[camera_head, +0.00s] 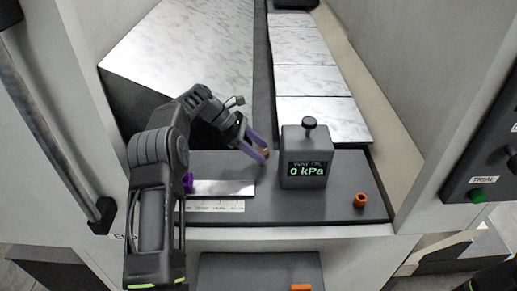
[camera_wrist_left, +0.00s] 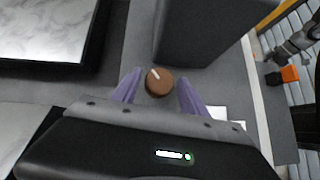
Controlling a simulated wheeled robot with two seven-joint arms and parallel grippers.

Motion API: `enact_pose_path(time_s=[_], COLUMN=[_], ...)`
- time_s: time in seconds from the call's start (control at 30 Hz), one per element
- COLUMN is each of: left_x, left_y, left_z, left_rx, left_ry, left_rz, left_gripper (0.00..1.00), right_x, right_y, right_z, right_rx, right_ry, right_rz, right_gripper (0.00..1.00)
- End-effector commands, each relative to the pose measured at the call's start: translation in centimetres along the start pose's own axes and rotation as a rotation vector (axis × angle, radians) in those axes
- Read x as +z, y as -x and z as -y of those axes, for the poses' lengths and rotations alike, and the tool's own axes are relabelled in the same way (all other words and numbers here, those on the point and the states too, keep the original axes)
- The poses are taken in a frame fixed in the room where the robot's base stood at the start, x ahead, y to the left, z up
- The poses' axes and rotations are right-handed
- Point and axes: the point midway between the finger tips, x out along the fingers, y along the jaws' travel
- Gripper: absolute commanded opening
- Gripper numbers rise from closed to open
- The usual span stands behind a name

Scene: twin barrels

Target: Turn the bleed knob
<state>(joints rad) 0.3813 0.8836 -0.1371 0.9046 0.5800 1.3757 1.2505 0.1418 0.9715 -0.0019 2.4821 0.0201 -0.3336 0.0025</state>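A round brown knob with a white mark line, which I take to be the bleed knob (camera_wrist_left: 159,82), shows in the left wrist view between my purple fingertips. In the head view the knob (camera_head: 265,153) is partly hidden by the fingers, just left of the gauge box. My left gripper (camera_head: 259,148) is open; in the left wrist view its fingers (camera_wrist_left: 157,86) stand on either side of the knob, with a small gap on each side. The grey gauge box (camera_head: 305,150) has a black knob on top, and its display reads 0 kPa. My right gripper does not show clearly.
A second, orange knob (camera_head: 360,201) stands at the right of the dark panel (camera_head: 300,208). A metal plate and ruler strip (camera_head: 215,206) lie at its left. Cabinet walls rise on both sides. A switch panel with a green button (camera_head: 477,196) is at far right.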

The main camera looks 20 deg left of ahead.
Motion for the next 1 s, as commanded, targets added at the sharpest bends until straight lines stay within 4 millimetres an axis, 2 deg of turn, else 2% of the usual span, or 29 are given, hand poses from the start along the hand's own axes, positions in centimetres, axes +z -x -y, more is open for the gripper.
enact_pose_path(time_s=[0.1, 0.57, 1.0], left_x=[0.01, 0.07, 0.19], left_y=[0.01, 0.08, -0.01], left_z=[0.00, 0.05, 0.54], left_rx=[0.000, 0.020, 0.230], left_ry=[0.000, 0.020, 0.232], left_rz=[0.000, 0.000, 0.000], left_gripper=[0.61, 0.61, 0.61], right_x=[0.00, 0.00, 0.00], right_y=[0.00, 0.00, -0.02], right_z=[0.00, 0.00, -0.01], right_rx=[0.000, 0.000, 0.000], right_ry=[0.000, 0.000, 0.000], right_rz=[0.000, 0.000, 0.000], right_gripper=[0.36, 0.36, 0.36])
